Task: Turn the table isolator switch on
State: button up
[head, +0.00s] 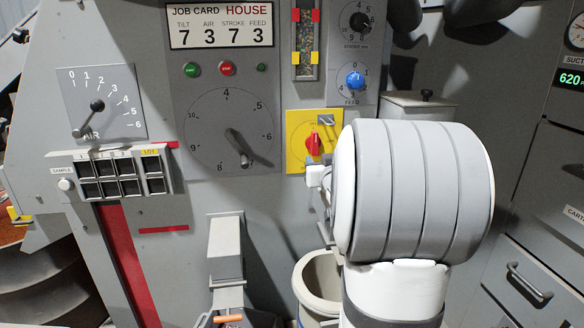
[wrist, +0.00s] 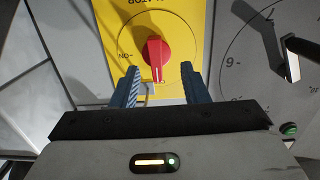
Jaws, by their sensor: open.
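The isolator switch is a red rotary knob (head: 313,143) on a yellow plate (head: 295,160), left of my arm in the head view. In the wrist view the red knob (wrist: 155,50) sits on the yellow plate (wrist: 185,20), its lettering upside down. The knob's handle points down there, towards my gripper, and an ON mark shows to its left. In the head view the handle looks upright. My gripper (wrist: 158,78) is open, with one blue-grey finger on each side of the handle. My arm hides most of the gripper in the head view.
A large dial (head: 228,130) with a dark pointer lies left of the plate. A blue feed knob (head: 354,80) is above right. A metal hasp (head: 326,121) is at the plate's upper right. A pale round bin (head: 318,285) stands below, beside my arm.

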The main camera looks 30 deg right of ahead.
aim_at(316, 150)
jog(key=shift+t, duration=0.3)
jog(key=x, duration=0.8)
jog(key=shift+d+b, duration=0.35)
jog(key=shift+d, duration=0.1)
jog(key=shift+c, duration=0.5)
grip_shut()
